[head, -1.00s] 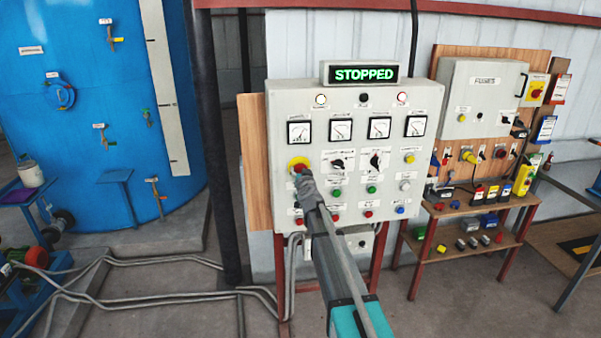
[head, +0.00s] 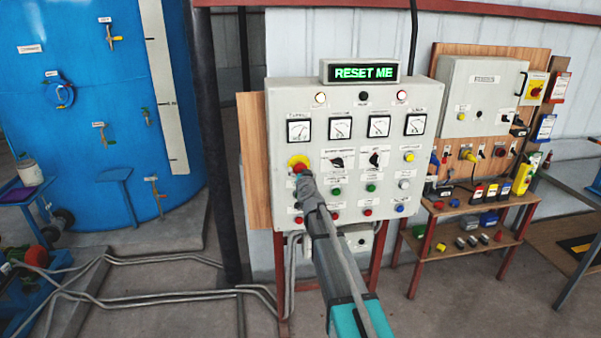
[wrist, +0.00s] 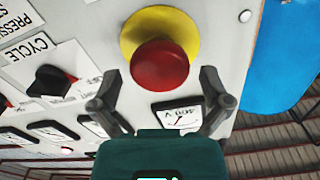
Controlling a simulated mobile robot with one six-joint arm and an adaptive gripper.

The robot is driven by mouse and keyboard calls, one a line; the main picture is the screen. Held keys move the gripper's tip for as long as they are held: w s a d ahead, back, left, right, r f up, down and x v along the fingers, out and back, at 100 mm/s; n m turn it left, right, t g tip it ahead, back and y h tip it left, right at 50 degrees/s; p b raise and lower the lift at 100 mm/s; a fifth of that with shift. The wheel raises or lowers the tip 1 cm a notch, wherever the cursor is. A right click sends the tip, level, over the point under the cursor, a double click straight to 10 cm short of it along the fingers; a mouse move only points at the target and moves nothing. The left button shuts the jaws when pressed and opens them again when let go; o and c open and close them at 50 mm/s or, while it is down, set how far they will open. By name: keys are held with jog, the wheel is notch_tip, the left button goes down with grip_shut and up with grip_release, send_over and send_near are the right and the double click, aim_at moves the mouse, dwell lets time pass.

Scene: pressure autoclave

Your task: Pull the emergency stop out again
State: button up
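The emergency stop is a red mushroom button (wrist: 160,65) on a yellow round plate (wrist: 140,27). In the head view the button (head: 301,168) sits at the left of the grey control panel (head: 340,105), partly hidden by my gripper. My gripper (wrist: 158,100) is open in the wrist view. Its two fingers stand apart, just short of the button and to either side of its near edge, with nothing between them. The display (head: 363,72) on top of the panel reads "RESET ME" in green.
The panel carries gauges, a black selector knob (head: 337,162) and several coloured buttons close to the emergency stop. A dark pole (head: 215,150) stands left of the panel. A second grey box (head: 482,98) and a shelf of small parts are at the right.

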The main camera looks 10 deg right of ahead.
jog(key=shift+s, duration=0.1)
dwell(0.3)
jog(key=s, duration=1.1)
jog(key=shift+s, duration=0.35)
jog(key=shift+f, duration=0.1)
jog(key=s+a+f+n+g+y+b, duration=0.2)
jog(key=s+a+f+n+g+y, duration=0.25)
jog(key=s+f+g, duration=0.7)
jog(key=s+d+f+g+h, duration=0.1)
jog(key=s+f+g, duration=0.1)
jog(key=s, duration=0.4)
jog(key=s+d+f+m+g+h+b, duration=0.1)
jog(key=s+d+f+g+h, duration=0.1)
jog(key=s+f, duration=0.3)
jog(key=s+d+f+m+g+h+b, duration=0.1)
jog(key=s+f, duration=0.3)
jog(key=s, duration=0.5)
jog(key=shift+d+g, duration=0.2)
jog(key=shift+g, duration=0.55)
